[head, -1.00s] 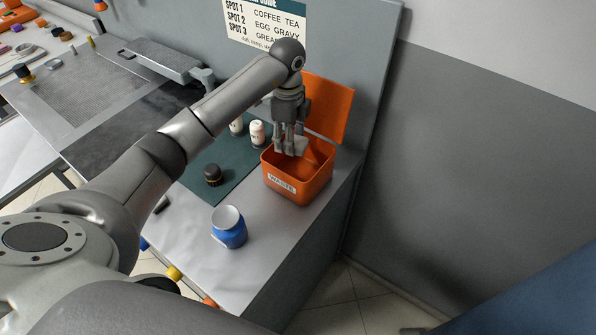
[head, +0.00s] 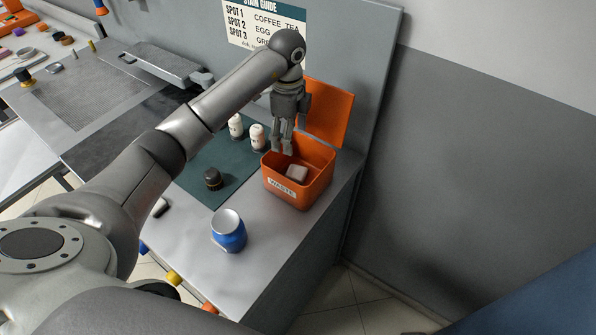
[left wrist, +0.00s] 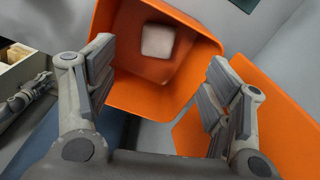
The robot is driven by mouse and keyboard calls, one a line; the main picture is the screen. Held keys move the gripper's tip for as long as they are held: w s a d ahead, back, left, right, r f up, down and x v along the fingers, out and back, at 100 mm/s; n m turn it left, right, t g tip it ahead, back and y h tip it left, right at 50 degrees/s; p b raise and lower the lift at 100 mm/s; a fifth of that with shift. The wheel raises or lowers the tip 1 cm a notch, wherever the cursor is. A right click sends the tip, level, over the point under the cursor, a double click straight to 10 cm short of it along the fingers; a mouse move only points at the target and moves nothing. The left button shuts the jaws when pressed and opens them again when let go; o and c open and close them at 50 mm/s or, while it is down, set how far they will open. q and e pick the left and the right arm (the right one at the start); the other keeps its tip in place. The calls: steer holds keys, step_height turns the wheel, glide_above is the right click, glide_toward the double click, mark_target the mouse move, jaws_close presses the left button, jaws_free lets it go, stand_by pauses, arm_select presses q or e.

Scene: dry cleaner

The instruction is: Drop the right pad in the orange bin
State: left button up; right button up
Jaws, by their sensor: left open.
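The orange bin (head: 322,179), labelled WASTE, stands on the counter with its lid (head: 327,112) open against the wall. A pale square pad (head: 297,173) lies inside it; in the left wrist view the pad (left wrist: 158,41) rests on the bin's floor, apart from the fingers. My left gripper (head: 283,152) points down over the bin's back left rim. In the left wrist view my left gripper (left wrist: 158,85) is open and empty, with the bin (left wrist: 150,92) between its fingers.
Two white bottles (head: 257,137) (head: 236,126) and a dark round brush or knob (head: 212,179) stand on the green mat (head: 199,163) left of the bin. A blue canister (head: 229,233) stands near the counter's front. The counter between canister and bin is clear.

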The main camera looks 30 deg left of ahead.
arm_select(q)
step_height(320, 180, up, 9)
steer(key=shift+r, duration=0.15)
stand_by(0.6)
